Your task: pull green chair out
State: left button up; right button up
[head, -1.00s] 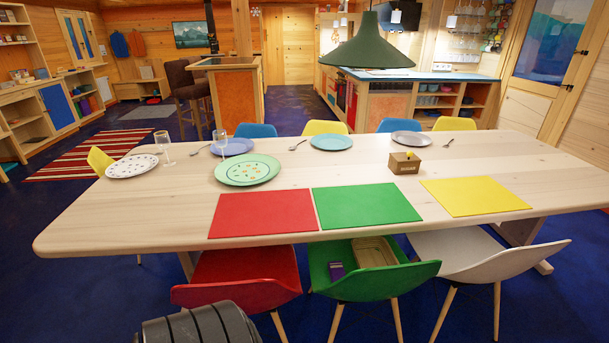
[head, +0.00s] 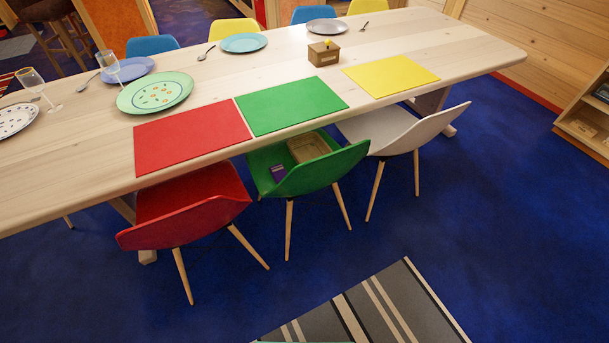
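The green chair (head: 325,172) stands at the near side of the long wooden table (head: 440,36), its seat partly under the tabletop and its backrest toward me. A tan woven tray or basket (head: 308,147) and a small purple item (head: 279,172) lie on its seat. The red chair (head: 185,221) is close on its left and the white chair (head: 420,131) on its right. Neither of my grippers shows in the head view.
A grey striped rug (head: 375,310) lies on the blue floor in front of the chairs. The floor (head: 500,210) to the right is clear up to a wooden shelf (head: 585,125). Plates, glasses and red, green (head: 290,105) and yellow mats are on the table.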

aim_at(314, 174)
jog(key=i+l+u, duration=0.2)
jog(key=l, duration=0.3)
jog(key=i+l+u, duration=0.2)
jog(key=l, duration=0.3)
jog(key=i+l+u, duration=0.2)
jog(key=l, duration=0.3)
jog(key=l+u, duration=0.2)
jog(key=l, duration=0.35)
jog(key=i+l+u, duration=0.2)
jog(key=l, duration=0.35)
jog(key=k, duration=0.1)
